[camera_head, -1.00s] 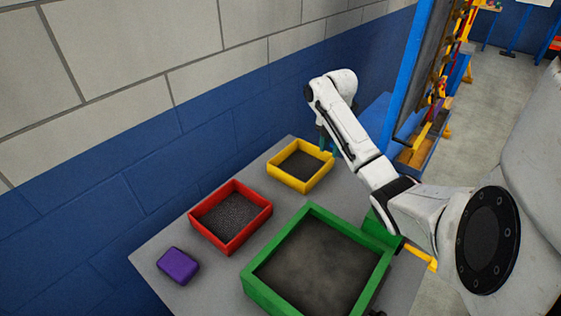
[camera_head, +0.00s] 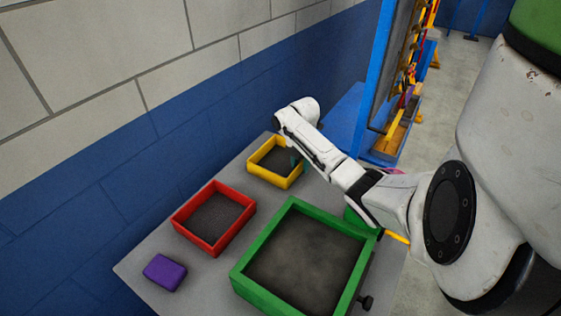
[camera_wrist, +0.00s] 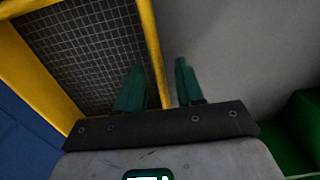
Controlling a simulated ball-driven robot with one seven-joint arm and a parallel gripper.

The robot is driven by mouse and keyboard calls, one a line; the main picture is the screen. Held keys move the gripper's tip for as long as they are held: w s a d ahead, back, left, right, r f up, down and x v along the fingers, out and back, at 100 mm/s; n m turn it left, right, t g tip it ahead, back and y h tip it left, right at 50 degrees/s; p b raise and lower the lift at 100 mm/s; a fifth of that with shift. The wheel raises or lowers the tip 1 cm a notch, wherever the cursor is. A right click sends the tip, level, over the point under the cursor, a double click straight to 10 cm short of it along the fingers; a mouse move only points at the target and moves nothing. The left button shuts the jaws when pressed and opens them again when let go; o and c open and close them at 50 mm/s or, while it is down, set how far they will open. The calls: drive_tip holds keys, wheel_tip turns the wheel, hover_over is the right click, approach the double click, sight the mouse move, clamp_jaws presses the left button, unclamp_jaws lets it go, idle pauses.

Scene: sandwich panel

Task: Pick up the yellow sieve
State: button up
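The yellow sieve (camera_head: 265,177) is a square frame with a dark mesh floor, at the far end of the grey table in the head view. My gripper (camera_head: 297,160) is at its right side there, partly hidden by my arm. In the wrist view the sieve's yellow wall (camera_wrist: 151,48) runs between the two green fingers of my gripper (camera_wrist: 160,85). The left finger is over the mesh and the right finger is outside, over the table. The fingers are apart, with a visible gap between the wall and the right finger.
A red-framed sieve (camera_head: 208,243) and a purple block (camera_head: 164,272) lie nearer on the table (camera_head: 135,262). A large green-framed tray (camera_head: 268,300) fills the right front. A blue wall (camera_head: 110,185) runs along the left. A blue-framed rack (camera_head: 375,75) stands beyond.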

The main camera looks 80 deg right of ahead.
drive_tip(key=shift+f, duration=0.25)
drive_tip(key=shift+c, duration=0.5)
clamp_jaws()
